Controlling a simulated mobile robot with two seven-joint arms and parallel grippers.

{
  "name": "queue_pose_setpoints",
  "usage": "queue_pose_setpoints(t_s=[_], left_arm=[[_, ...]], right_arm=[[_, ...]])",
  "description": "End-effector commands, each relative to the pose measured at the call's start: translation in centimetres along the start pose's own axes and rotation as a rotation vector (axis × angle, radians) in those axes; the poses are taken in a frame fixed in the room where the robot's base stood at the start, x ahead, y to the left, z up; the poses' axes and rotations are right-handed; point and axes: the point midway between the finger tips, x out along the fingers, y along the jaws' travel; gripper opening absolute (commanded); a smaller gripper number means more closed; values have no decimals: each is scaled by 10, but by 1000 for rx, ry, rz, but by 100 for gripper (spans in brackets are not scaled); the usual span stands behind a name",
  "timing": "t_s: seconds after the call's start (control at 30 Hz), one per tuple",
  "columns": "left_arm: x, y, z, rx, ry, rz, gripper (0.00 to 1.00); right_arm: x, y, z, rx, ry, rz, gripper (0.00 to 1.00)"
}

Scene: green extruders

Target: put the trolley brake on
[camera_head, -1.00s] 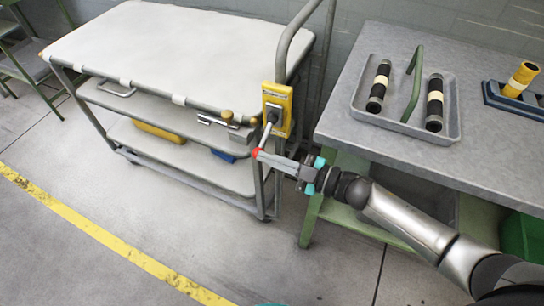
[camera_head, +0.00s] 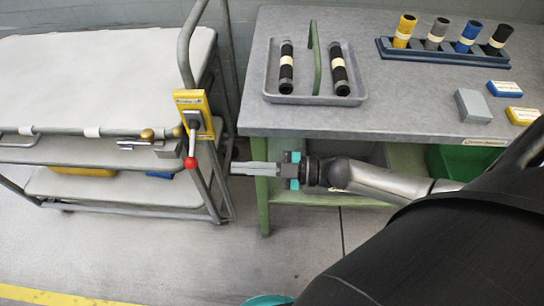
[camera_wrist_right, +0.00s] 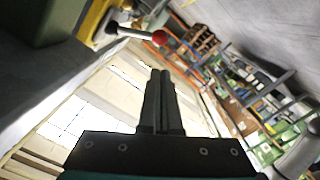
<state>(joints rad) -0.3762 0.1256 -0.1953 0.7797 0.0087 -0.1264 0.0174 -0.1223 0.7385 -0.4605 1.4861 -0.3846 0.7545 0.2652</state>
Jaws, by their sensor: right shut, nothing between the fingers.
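The grey trolley (camera_head: 97,132) stands at the left in the head view. A yellow brake plate (camera_head: 193,108) is fixed to its near right upright. A lever with a red knob (camera_head: 190,162) points down from the plate. The red knob (camera_wrist_right: 159,38) also shows in the right wrist view, beyond the fingertips. My right gripper (camera_head: 232,168) is shut and empty, just right of the knob with a small gap. Its closed fingers (camera_wrist_right: 160,72) show in the right wrist view. My left gripper is not in view.
A grey workbench (camera_head: 405,125) on green legs stands right of the trolley, above my right forearm. It carries a grey tray (camera_head: 314,97) with two black rolls, a blue rack (camera_head: 440,52) and several small boxes.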

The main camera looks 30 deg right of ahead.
Motion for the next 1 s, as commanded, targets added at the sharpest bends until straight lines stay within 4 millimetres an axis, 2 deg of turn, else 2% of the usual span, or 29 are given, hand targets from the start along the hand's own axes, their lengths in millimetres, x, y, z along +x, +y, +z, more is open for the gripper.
queue_pose_setpoints(t_s=[0.1, 0.33, 0.5, 1.0], left_arm=[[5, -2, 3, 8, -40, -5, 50], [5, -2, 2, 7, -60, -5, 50], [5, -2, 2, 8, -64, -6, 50], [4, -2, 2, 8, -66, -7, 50]], right_arm=[[-27, -3, 4, 2, -3, -1, 0], [-57, -2, 3, 0, 1, 1, 0], [-62, -2, 3, 1, 3, 2, 0], [-62, -1, 2, 0, 3, 2, 0]])
